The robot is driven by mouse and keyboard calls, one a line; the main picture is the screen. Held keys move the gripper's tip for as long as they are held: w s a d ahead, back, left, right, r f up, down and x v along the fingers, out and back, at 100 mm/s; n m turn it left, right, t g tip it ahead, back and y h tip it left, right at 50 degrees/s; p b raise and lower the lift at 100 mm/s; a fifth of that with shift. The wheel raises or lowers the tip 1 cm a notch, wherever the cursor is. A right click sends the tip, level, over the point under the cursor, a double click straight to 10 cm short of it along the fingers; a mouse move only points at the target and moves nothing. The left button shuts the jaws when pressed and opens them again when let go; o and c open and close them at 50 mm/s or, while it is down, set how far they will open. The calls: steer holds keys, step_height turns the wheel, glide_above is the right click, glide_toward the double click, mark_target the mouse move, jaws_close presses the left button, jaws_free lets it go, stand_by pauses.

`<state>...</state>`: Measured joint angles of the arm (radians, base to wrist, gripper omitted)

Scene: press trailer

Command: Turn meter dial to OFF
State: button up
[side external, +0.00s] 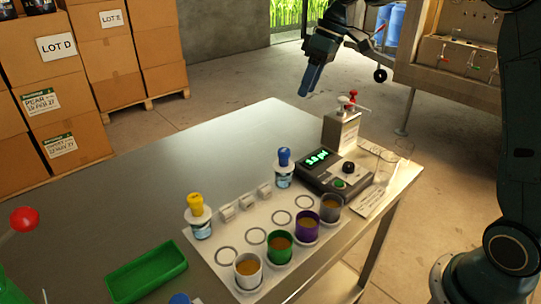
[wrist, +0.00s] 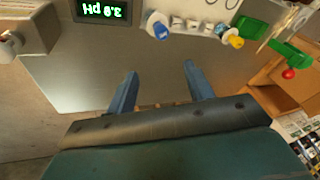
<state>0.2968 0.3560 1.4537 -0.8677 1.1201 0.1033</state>
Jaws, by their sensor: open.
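The pH meter (side external: 318,183) is a dark box on the steel table with a lit green readout (side external: 318,157). A round black dial (side external: 348,168) and a green button (side external: 337,184) sit on its face; the dial's pointer and any OFF mark are too small to read. In the wrist view only the meter's readout (wrist: 101,10) shows, at the top edge, upside down. My gripper (side external: 307,92) hangs in the air behind and above the meter, clear of it. Its blue fingers are apart and empty in the wrist view (wrist: 160,72).
A dispenser box (side external: 341,132) with red and white pump tops stands just behind the meter. Clear glass beakers (side external: 387,167) are at its right. Several filled cups (side external: 279,246) and capped bottles (side external: 284,172) stand at its left. A green tray (side external: 146,272) lies farther left. The table's (side external: 190,178) back left is bare.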

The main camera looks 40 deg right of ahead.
steer(key=m, duration=0.2)
steer(key=m+g+h, duration=0.2)
steer(key=m+h, duration=0.2)
steer(key=m, duration=2.3)
glide_above(349, 164)
step_height(349, 164, down, 8)
step_height(349, 164, down, 14)
steer(key=shift+r, duration=0.15)
steer(key=c, duration=1)
